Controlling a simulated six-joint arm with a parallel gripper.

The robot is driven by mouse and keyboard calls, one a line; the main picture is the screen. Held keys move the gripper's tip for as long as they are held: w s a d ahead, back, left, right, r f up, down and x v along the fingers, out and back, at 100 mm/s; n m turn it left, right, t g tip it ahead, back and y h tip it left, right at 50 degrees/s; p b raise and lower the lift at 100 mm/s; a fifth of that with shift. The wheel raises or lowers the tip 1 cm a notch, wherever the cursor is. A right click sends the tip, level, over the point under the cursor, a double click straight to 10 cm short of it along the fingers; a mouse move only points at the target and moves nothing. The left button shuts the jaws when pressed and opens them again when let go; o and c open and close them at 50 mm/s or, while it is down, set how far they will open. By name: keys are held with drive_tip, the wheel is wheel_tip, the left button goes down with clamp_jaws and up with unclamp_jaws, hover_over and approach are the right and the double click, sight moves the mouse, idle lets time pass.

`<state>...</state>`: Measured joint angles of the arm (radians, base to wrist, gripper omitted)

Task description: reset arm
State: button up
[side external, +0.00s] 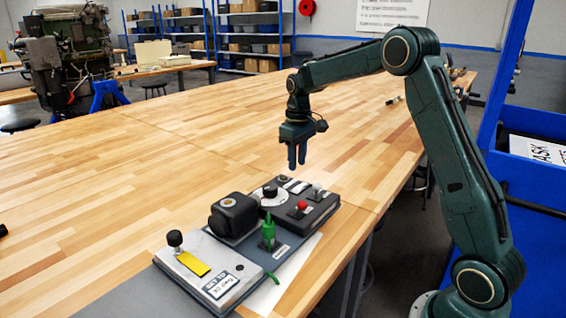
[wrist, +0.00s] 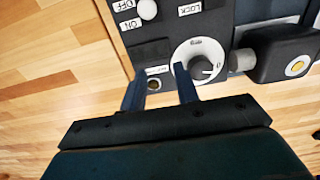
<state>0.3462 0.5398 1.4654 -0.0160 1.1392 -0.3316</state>
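My gripper (side external: 297,156) hangs pointing down above the far end of a control panel (side external: 283,268) on the wooden table. In the wrist view my gripper (wrist: 158,84) shows two blue fingers with a gap between them and nothing held. It is apart from the panel in the side view. The panel carries a white dial (wrist: 199,62), a black box with a round yellow-centred face (wrist: 297,66), a red knob (side external: 302,205), a green upright part (side external: 268,231), a black knob (side external: 175,239) and a yellow strip (side external: 193,263).
The wooden table (side external: 130,180) is mostly clear to the left of the panel. A white sheet (side external: 285,275) lies under the panel's near edge. A blue rack (side external: 530,180) stands at right. Machinery (side external: 70,55) and shelves (side external: 240,40) are far behind.

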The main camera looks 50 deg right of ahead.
drive_tip(key=shift+a+r, duration=0.1)
drive_tip(key=s+a+r+t, duration=0.3)
drive_tip(key=s+a+r, duration=0.8)
drive_tip(key=s, duration=0.3)
drive_tip(key=s+a+f+t, duration=0.1)
drive_tip(key=s+a, duration=0.2)
drive_tip(key=s, duration=0.5)
drive_tip(key=s+a+f+t, duration=0.1)
drive_tip(key=s+a, duration=0.2)
drive_tip(key=s, duration=0.5)
drive_tip(key=shift+t, duration=0.3)
drive_tip(key=shift+f, duration=0.1)
